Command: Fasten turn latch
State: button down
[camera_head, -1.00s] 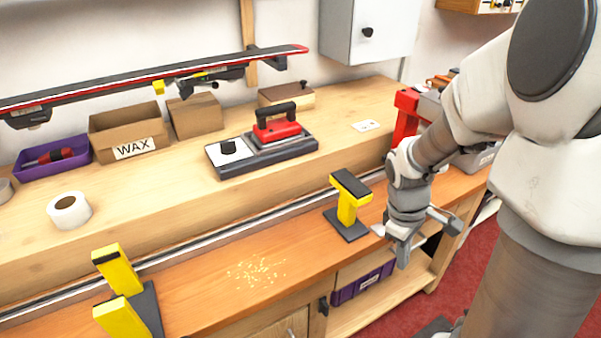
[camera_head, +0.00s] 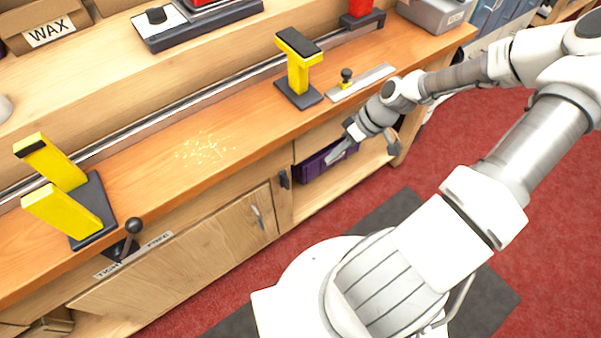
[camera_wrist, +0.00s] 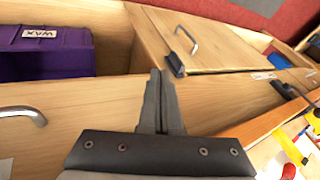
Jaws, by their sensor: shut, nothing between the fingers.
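The turn latch (camera_head: 284,179) is a small dark piece on the upright between the cabinet door (camera_head: 190,260) and the open shelf. It stands roughly upright, along the door's edge. In the wrist view the latch (camera_wrist: 175,65) lies just beyond my fingertips, beside the door (camera_wrist: 215,48) with its metal handle (camera_wrist: 187,38). The door looks closed or nearly so. My gripper (camera_head: 333,156) is shut and empty, in front of the shelf and to the right of the latch, apart from it in the head view. In the wrist view its fingertips (camera_wrist: 160,76) point towards the latch.
A purple bin (camera_head: 322,162) sits in the shelf right of the latch; it also shows in the wrist view (camera_wrist: 45,48). A black-knobbed lever (camera_head: 132,228) sticks out at the bench front. Yellow vises (camera_head: 299,72) stand above. Red floor (camera_head: 420,170) in front is clear.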

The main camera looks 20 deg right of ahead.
aim_at(285, 181)
jog(key=shift+w+d+f+t+y, duration=0.1)
jog(key=shift+w+d+t+y, duration=0.1)
jog(key=shift+w+t+y, duration=0.5)
jog(key=shift+w+f, duration=0.1)
jog(key=shift+w, duration=0.05)
jog(key=a+f+b, duration=0.5)
jog(key=a+f, duration=0.2)
jog(key=a, duration=0.2)
jog(key=shift+w+a+f, duration=0.25)
jog(key=shift+w+f, duration=0.15)
jog(key=shift+h, duration=0.3)
jog(key=shift+a, duration=0.1)
